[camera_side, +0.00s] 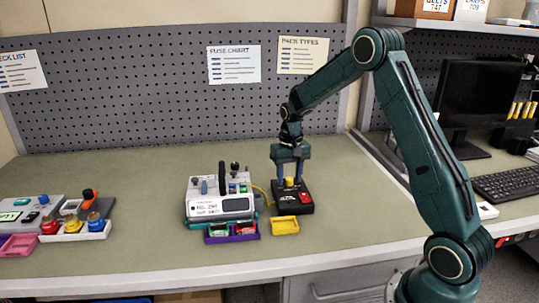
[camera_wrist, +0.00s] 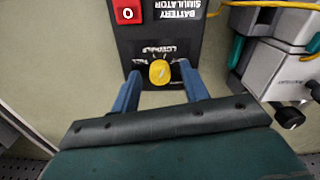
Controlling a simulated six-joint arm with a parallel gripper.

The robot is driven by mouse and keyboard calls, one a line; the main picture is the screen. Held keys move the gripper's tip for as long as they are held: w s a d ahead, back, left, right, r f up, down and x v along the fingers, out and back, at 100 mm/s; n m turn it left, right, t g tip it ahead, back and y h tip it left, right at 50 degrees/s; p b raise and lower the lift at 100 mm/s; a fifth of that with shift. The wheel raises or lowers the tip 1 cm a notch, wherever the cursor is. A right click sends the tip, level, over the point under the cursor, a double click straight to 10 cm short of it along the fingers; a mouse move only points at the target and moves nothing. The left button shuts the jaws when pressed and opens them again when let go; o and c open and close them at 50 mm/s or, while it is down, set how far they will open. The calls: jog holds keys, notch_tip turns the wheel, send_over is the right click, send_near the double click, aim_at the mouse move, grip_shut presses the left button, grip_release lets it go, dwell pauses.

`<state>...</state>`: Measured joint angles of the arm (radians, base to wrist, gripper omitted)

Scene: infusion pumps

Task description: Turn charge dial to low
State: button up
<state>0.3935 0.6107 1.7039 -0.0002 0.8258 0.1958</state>
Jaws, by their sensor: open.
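The charge dial is a yellow knob (camera_wrist: 160,72) on a black box labelled battery simulator (camera_wrist: 185,18). Printed setting words curve around the knob, and part of them is hidden or too small to read. In the side view the yellow dial (camera_side: 290,182) stands on top of the black box (camera_side: 293,203). My gripper (camera_wrist: 158,85) is open, with one blue finger on each side of the knob. In the side view my gripper (camera_side: 290,176) points down over the dial. I cannot tell whether the fingers touch it.
A red switch marked 0 (camera_wrist: 127,11) is on the same box. A grey-white pump (camera_side: 220,205) stands just left of the box, joined by a yellow cable. A yellow tray (camera_side: 285,227) and a purple tray (camera_side: 232,237) lie in front. The bench right of the box is clear.

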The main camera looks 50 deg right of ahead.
aim_at(289, 180)
notch_tip(289, 180, up, 14)
dwell(0.8)
jog(key=shift+f, duration=0.1)
jog(key=s+a+r+n+t, duration=0.3)
jog(key=s+a+r, duration=0.5)
jog(key=s+a, duration=0.4)
jog(key=s+a+f+n+t, duration=0.1)
jog(key=s+a+n, duration=0.1)
jog(key=s, duration=0.5)
jog(key=s+a+f+n+t, duration=0.1)
jog(key=s+a, duration=0.3)
jog(key=s, duration=0.4)
jog(key=shift+a+f+n+t, duration=0.3)
jog(key=shift+f+n, duration=0.05)
jog(key=shift+n, duration=0.05)
